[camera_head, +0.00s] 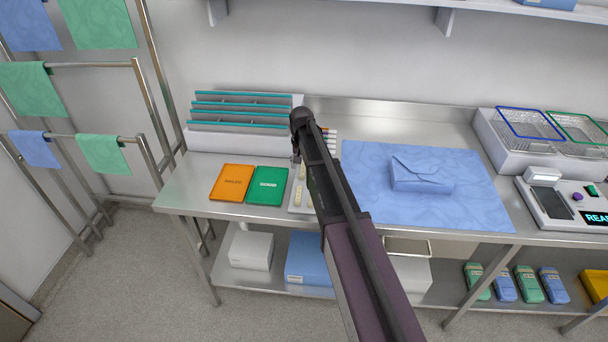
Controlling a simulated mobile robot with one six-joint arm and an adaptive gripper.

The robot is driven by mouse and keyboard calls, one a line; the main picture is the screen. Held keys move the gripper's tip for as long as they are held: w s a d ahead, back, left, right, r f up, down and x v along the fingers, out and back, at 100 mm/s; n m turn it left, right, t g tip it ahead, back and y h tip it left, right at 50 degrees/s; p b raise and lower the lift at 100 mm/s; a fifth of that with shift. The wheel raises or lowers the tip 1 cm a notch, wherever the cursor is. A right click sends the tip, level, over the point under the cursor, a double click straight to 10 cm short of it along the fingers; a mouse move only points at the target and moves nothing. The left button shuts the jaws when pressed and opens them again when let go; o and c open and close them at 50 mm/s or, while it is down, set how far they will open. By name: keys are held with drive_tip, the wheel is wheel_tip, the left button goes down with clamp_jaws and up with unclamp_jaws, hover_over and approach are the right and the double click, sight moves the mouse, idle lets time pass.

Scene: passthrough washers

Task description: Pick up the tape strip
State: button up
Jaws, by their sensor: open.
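A light tray (293,208) lies on the steel table, partly hidden behind my arm. Small pale strip-like pieces (299,197) lie on it; they are too small for me to tell which is the tape strip. My arm reaches from the bottom of the view up over the table. My gripper (296,152) is at its far end, above the back part of the tray, mostly hidden by the arm. It is open, and I see nothing held in it.
An orange booklet (232,183) and a green booklet (267,186) lie left of the tray. A grey rack with teal edges (240,108) stands behind them. A blue folded wrap (422,174) rests on a blue cloth (470,200) at right. Wire baskets (530,124) stand further right.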

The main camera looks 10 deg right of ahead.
sight(302, 175)
drive_tip(key=shift+f, duration=0.1)
drive_tip(key=shift+w+f+b, duration=0.2)
drive_tip(key=shift+f+b, duration=2.35)
drive_tip(key=shift+b, duration=0.1)
drive_tip(key=c, duration=0.8)
